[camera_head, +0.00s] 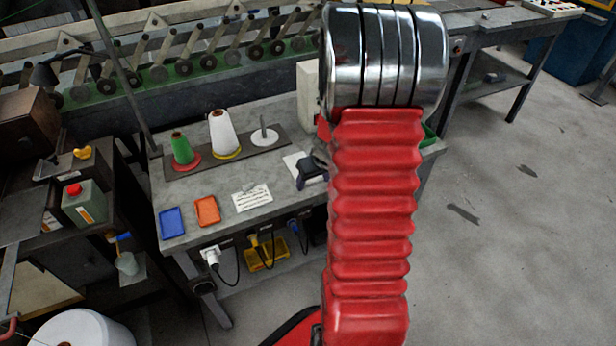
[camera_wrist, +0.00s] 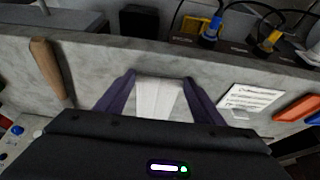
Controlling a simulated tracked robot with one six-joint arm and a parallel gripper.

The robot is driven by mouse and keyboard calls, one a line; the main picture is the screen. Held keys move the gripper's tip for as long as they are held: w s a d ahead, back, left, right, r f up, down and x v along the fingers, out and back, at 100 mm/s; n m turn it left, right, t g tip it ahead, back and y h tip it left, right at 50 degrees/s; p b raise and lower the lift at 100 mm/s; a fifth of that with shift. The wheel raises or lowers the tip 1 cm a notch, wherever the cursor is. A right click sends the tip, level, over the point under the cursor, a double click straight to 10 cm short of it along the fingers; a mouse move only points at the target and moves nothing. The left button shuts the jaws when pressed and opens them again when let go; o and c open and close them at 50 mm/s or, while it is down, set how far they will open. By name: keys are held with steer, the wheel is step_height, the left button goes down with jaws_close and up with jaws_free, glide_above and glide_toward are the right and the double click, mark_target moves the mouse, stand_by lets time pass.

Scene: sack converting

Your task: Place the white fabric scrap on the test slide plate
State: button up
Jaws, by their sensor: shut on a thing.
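My gripper (camera_wrist: 160,82) is shut on the white fabric scrap (camera_wrist: 158,100), which shows as a pale, ridged piece between the two dark purple fingers in the wrist view. In the head view my gripper (camera_head: 312,174) is low over the grey bench, partly hidden by my red arm. A flat white piece (camera_head: 293,161) shows just left of it there; I cannot tell whether it is the scrap or a plate. I cannot make out the test slide plate for certain. Whether the scrap touches the bench is also unclear.
The bench (camera_head: 190,210) carries a blue tray (camera_head: 171,222), an orange tray (camera_head: 207,210), a printed card (camera_head: 252,198), and green (camera_head: 183,150) and white (camera_head: 222,133) thread cones. A wooden handle (camera_wrist: 48,68) lies left of my gripper in the wrist view. Plugs and cables hang at the bench front.

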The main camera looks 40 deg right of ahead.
steer(key=shift+r, duration=0.15)
step_height(320, 180, up, 10)
stand_by(0.4)
stand_by(0.5)
steer(key=w+a+n, duration=0.1)
steer(key=w+a, duration=0.3)
steer(key=a, duration=0.6)
steer(key=w+a+f+n, duration=0.1)
steer(key=w+a, duration=0.3)
steer(key=a, duration=0.7)
steer(key=w+a+f+n+y, duration=0.1)
steer(key=w+a, duration=0.3)
steer(key=a, duration=0.6)
steer(key=shift+a+f, duration=0.25)
steer(key=shift+a, duration=0.05)
steer(key=shift+s, duration=0.1)
